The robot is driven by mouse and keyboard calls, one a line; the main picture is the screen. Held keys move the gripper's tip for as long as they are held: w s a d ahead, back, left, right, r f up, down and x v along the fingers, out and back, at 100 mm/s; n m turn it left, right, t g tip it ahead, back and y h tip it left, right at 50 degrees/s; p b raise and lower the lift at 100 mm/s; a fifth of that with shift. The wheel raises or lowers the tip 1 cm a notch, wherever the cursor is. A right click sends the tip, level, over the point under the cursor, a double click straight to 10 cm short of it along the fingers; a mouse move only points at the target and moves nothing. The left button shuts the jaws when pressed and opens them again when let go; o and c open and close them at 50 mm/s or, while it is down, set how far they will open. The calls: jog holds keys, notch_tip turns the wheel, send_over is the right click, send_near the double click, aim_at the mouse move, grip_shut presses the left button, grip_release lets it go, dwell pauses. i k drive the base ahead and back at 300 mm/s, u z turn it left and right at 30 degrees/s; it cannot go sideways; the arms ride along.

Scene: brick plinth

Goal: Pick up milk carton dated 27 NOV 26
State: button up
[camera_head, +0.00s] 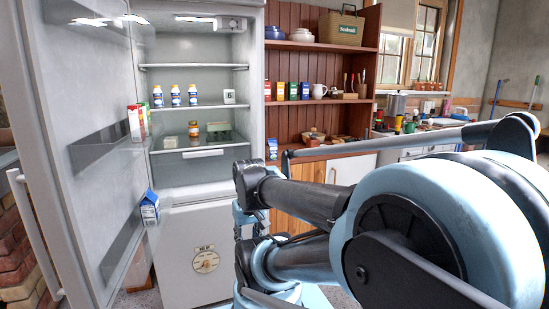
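A blue-and-white carton (149,207) stands, looking slightly tilted, at the end of the lower door bin of the open fridge. Red-and-white (134,123) and green-marked (145,118) cartons stand close together at the end of the upper door bin. A small blue-and-white carton (272,149) stands on the wooden shelf unit right of the fridge. No printed date is legible on any carton. My arm fills the right foreground, with its links in front of the cabinet. I cannot make out gripper fingers in the picture.
The fridge door (60,180) is swung open to the left. Several small bottles (175,96) stand on a fridge shelf, and a jar (193,129) stands lower. Wooden shelves (318,98) hold boxes and a pitcher. The fridge interior opening is clear in front.

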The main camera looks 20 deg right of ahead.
aim_at(272, 145)
jog(key=k, duration=1)
jog(key=z, duration=0.3)
jog(key=i, duration=0.6)
jog(key=z, duration=0.8)
jog(key=i, duration=2.15)
jog(key=u, duration=0.1)
